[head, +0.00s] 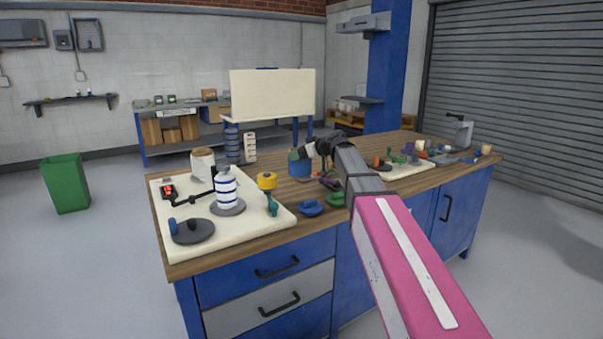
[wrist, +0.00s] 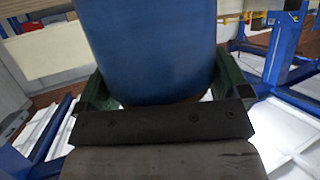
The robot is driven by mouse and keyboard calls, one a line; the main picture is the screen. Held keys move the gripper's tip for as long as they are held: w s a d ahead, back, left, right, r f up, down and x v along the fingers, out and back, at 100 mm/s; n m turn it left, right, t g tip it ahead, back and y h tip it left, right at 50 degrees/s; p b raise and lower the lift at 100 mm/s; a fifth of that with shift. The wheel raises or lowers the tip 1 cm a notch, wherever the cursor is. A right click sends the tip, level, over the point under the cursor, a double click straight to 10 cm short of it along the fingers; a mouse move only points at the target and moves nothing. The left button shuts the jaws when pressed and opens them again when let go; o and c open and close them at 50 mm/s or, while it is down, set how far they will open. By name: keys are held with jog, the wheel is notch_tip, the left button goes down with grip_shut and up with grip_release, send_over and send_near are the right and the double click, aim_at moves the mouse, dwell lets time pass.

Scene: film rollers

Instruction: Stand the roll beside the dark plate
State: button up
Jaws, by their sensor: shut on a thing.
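A blue roll (head: 300,169) is between the jaws of my gripper (head: 303,153), over the middle of the wooden bench. My gripper is shut on it; in the wrist view the blue roll (wrist: 152,45) fills the space between the dark green fingers. I cannot tell whether its bottom touches the bench. A round dark plate (head: 195,233) lies at the front left of a cream board, with a small blue peg at its left. My gripper is to the right of and behind this plate, apart from it.
The cream board (head: 235,244) also bears a blue-and-white striped roll (head: 226,190) on a grey disc, a dark jointed arm and a yellow-topped item (head: 267,181). Blue (head: 311,208) and green pieces lie right of it. A second board (head: 405,172) with small items is farther right.

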notch_tip(320, 180, down, 6)
dwell(0.5)
jog(key=shift+f, duration=0.1)
jog(key=o, duration=0.7)
jog(key=v, duration=1.2)
